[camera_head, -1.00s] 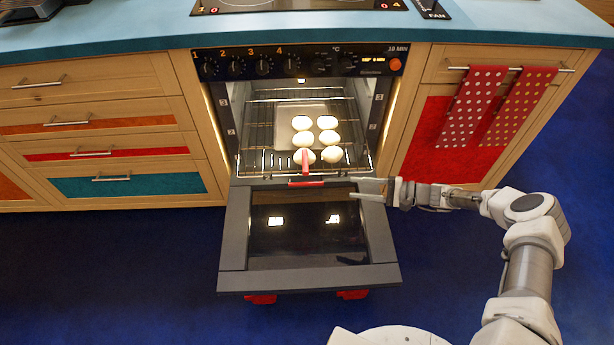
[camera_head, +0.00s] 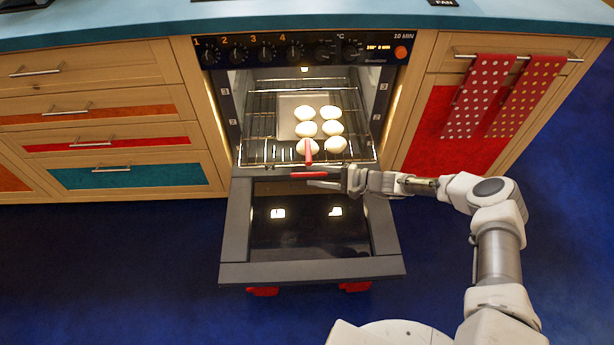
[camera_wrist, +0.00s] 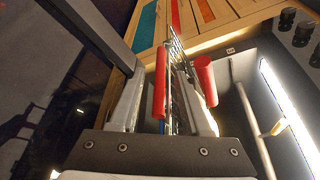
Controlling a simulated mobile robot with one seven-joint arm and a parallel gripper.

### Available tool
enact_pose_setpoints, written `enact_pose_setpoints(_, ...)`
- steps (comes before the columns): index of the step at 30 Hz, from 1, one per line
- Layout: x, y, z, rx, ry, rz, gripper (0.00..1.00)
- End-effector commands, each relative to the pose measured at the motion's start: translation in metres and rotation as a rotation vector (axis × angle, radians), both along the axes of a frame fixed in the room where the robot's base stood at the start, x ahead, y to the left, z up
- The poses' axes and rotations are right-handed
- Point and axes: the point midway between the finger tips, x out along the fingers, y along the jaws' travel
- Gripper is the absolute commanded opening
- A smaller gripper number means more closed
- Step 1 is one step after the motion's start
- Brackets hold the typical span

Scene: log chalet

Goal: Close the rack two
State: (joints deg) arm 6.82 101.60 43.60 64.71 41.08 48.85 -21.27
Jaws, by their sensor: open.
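The oven (camera_head: 304,120) stands open, with a wire rack (camera_head: 258,135) inside it. A tray of several pale buns (camera_head: 306,129) rests on the rack. My gripper (camera_head: 324,179) is open at the rack front, just above the door. In the wrist view, a long red bar (camera_wrist: 160,83) lies between the fingers of my gripper (camera_wrist: 162,78). A red cylinder (camera_wrist: 206,80) shows by the right finger. Contact is unclear.
The lowered oven door (camera_head: 310,272) lies below my gripper, with red parts under its edge. Drawers (camera_head: 130,175) stand left. A cabinet with two dotted red towels (camera_head: 477,97) stands right. Blue floor (camera_head: 110,270) is clear in front.

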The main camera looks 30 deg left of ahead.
Motion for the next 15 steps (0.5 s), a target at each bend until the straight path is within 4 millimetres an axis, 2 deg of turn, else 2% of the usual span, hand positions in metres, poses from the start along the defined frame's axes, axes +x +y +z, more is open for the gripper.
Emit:
enact_pose_setpoints(1,-0.002,0.008,-0.004,0.000,0.001,0.002,0.47)
enact_pose_setpoints(6,-0.004,0.025,-0.006,0.000,0.000,0.001,0.47)
enact_pose_setpoints(15,-0.005,0.030,-0.007,-0.001,0.001,-0.001,0.47)
